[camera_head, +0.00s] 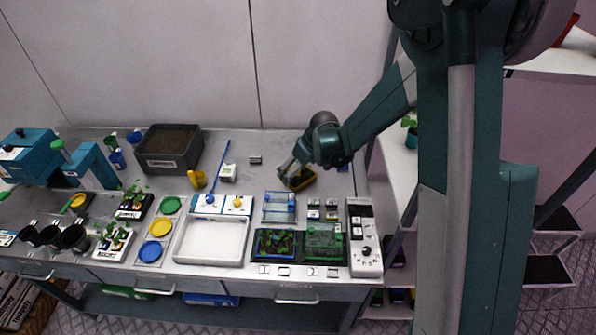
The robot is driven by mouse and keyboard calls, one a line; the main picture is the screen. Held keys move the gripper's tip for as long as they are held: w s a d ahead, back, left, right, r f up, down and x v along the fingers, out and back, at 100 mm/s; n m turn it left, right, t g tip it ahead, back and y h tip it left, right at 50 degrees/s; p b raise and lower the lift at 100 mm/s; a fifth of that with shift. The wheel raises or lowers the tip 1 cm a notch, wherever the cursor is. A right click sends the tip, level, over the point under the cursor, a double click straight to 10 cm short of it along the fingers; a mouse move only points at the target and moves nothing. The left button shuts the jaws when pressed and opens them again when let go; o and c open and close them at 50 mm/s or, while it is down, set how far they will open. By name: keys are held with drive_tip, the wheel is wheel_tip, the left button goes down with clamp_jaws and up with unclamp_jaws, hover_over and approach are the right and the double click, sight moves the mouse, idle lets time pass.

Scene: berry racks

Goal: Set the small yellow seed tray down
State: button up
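The small yellow seed tray (301,183) has yellow walls and dark soil inside. It is at the back right of the grey bench, turned at an angle. My gripper (288,170) reaches in from the right and its fingers meet the tray's left side; it looks shut on the tray. I cannot tell whether the tray touches the bench or hangs just above it. The fingertips are small and partly hidden.
A clear blue-edged box (279,207) stands just in front of the tray. Green-planted trays (275,244) and a white control panel (365,238) are nearer the front edge. A large dark soil bin (169,148) stands back left. Bare bench (270,148) lies behind the tray.

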drive_tip(key=v, duration=1.1)
